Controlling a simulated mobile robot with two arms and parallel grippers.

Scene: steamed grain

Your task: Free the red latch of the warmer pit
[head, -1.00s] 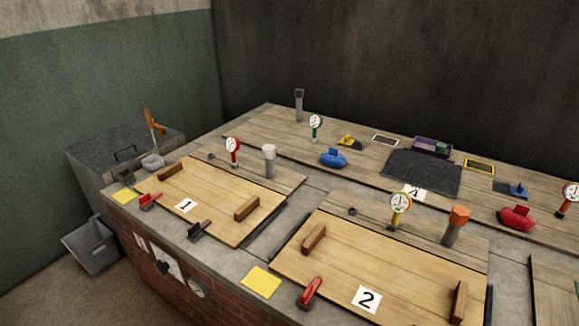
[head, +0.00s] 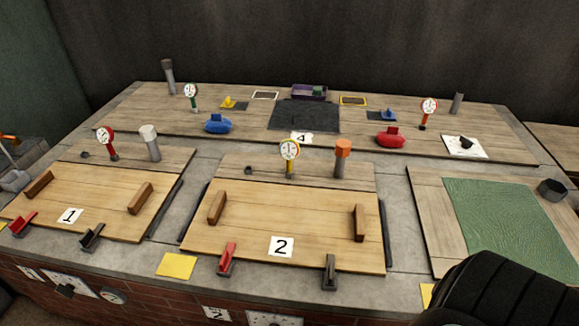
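Two wooden pit covers lie side by side: cover 1 (head: 105,210) at the left and cover 2 (head: 285,215) in the middle. Each has two wooden handles. A red latch (head: 25,223) sits at the front left of cover 1, a dark latch (head: 91,236) at its front right. Another red latch (head: 227,259) and dark latch (head: 330,271) sit along the front edge of cover 2. A red-rimmed gauge (head: 105,135) stands behind cover 1, a yellow-rimmed gauge (head: 289,150) behind cover 2. Their readings are too small to tell. Neither gripper shows.
A green cloth (head: 515,225) covers the pit at the right. Blue (head: 217,124) and red (head: 390,137) valve-like pieces sit behind. A yellow pad (head: 176,265) lies between the front latches. My own dark arm part blocks the lower right corner. Grey stone strips separate the covers.

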